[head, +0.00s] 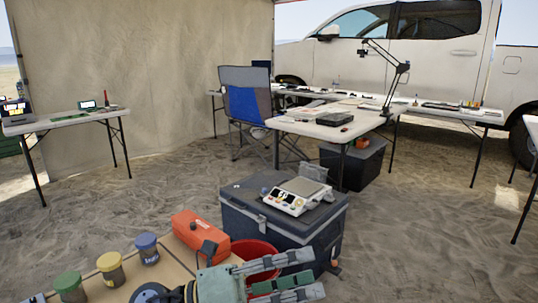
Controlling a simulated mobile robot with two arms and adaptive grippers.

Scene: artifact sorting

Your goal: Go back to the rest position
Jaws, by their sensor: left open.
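My left gripper (312,271) reaches in at the bottom centre, with its fingers spread apart and pointing right. Nothing shows between the fingers. It is above the right end of a tan table (121,265), in front of a red bucket (262,251), which it partly hides. My right gripper is out of view.
The table bears an orange case (200,230) and jars with green (68,283), yellow (110,268) and blue (147,248) lids. A dark cooler (315,233) carries a white scale (297,195). Folding tables, a blue-grey chair (247,103) and a truck (430,50) stand behind. Sand at right is clear.

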